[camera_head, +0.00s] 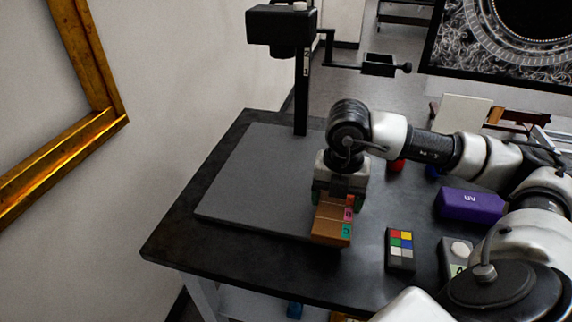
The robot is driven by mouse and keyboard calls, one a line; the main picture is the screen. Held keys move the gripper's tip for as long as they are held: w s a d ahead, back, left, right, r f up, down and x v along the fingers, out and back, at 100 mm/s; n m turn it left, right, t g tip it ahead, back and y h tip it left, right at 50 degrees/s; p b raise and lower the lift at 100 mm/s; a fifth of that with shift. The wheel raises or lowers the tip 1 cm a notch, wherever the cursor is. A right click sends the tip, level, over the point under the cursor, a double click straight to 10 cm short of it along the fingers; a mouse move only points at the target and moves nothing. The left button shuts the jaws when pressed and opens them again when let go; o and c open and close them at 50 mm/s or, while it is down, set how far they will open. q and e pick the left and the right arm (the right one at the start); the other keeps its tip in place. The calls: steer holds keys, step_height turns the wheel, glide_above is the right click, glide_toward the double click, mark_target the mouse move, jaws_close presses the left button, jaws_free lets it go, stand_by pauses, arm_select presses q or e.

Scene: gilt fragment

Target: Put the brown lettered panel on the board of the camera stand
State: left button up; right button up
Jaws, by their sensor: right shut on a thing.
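The brown lettered panel (329,226) is a small block with coloured lettered squares along its right side. My right gripper (340,200) points down and is shut on it; the fingertips are partly hidden. The panel is over the front right edge of the grey board (255,175) of the camera stand (302,90). I cannot tell whether the panel touches the board. The stand's black post rises from the back of the board and carries a camera head (280,27). My left gripper is not in view.
A colour checker (400,249) lies on the dark table right of the panel. A purple box (470,205) and a red object (397,166) are farther right and back. Most of the board is clear. A gilt frame (60,155) hangs on the left wall.

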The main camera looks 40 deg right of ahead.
mark_target(285, 174)
steer(key=w, duration=0.2)
steer(key=w+p, duration=0.1)
steer(key=w, duration=0.2)
steer(key=w+a, duration=0.1)
steer(key=w, duration=0.2)
steer(key=shift+r+p, duration=0.35)
steer(key=shift+r, duration=0.05)
steer(key=w, duration=0.4)
steer(key=shift+w+d+p, duration=0.1)
steer(key=shift+w+p, duration=0.2)
steer(key=shift+w, duration=0.05)
steer(key=w, duration=0.4)
steer(key=shift+f, duration=0.15)
steer(key=shift+w, duration=0.1)
step_height(285, 174, down, 3)
steer(key=shift+d+r+p, duration=0.1)
steer(key=shift+p, duration=0.4)
steer(key=shift+f, duration=0.6)
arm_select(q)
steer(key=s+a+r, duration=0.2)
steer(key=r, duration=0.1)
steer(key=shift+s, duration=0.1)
arm_select(e)
steer(key=o, duration=0.9)
